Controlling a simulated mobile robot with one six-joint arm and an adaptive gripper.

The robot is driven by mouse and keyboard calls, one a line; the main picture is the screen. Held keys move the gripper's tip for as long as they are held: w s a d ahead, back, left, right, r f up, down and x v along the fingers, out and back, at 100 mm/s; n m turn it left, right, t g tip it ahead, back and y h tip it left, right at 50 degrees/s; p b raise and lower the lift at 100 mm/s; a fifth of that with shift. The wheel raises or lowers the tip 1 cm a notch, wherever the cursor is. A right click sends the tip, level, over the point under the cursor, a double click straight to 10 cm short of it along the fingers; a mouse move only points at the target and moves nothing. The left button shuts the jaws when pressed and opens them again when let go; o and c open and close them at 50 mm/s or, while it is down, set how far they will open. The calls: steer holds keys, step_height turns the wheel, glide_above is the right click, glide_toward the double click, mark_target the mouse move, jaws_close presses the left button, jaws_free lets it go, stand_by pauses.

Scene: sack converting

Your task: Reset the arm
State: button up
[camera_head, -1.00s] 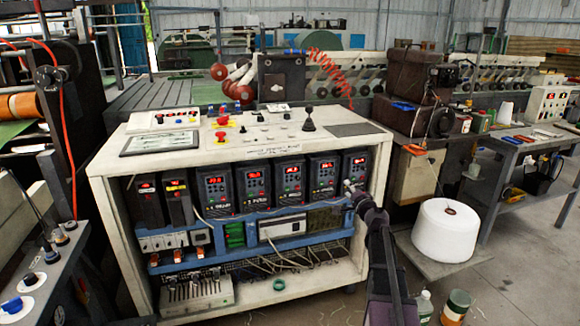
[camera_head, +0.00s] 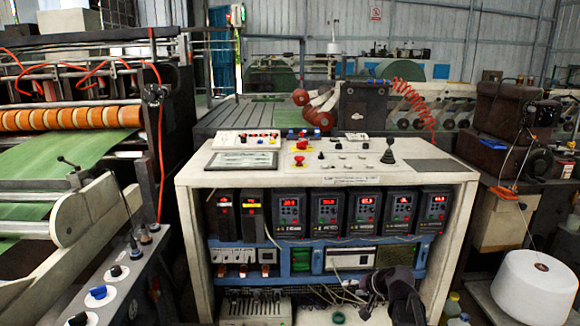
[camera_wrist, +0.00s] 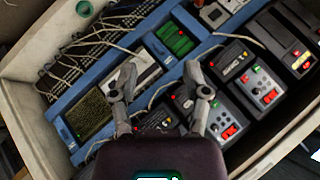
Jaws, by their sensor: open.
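My gripper (camera_wrist: 158,80) is open and empty in the wrist view. Its two grey fingers stand apart in front of the control cabinet's open front, with drive units and a blue rail behind them. In the head view my arm's dark end (camera_head: 385,290) shows low in front of the cabinet's lower shelf; the fingers are hard to make out there. The control cabinet (camera_head: 460,170) is cream, with a row of drives with red displays (camera_head: 326,212) and buttons and a joystick on its top.
A white thread cone (camera_head: 535,288) stands at the right. A side console with knobs (camera_head: 112,272) and a machine with orange rollers (camera_head: 70,118) stand at the left. A dark boxy machine (camera_head: 505,110) is at the back right. The cabinet front is close to my arm.

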steer(key=s+a+f+n+g+h, duration=0.1)
steer(key=s+f+n+g+h, duration=0.2)
steer(key=s, duration=0.5)
steer(key=s+a+f+g+h, duration=0.2)
steer(key=s+f+g+h, duration=0.15)
steer(key=s, duration=0.55)
step_height(320, 180, up, 30)
steer(key=p, duration=3)
steer(key=shift+d+r+g, duration=0.2)
steer(key=shift+d+g, duration=0.1)
steer(key=shift+g, duration=0.05)
steer(key=shift+s+y, duration=0.1)
steer(key=shift+y, duration=0.15)
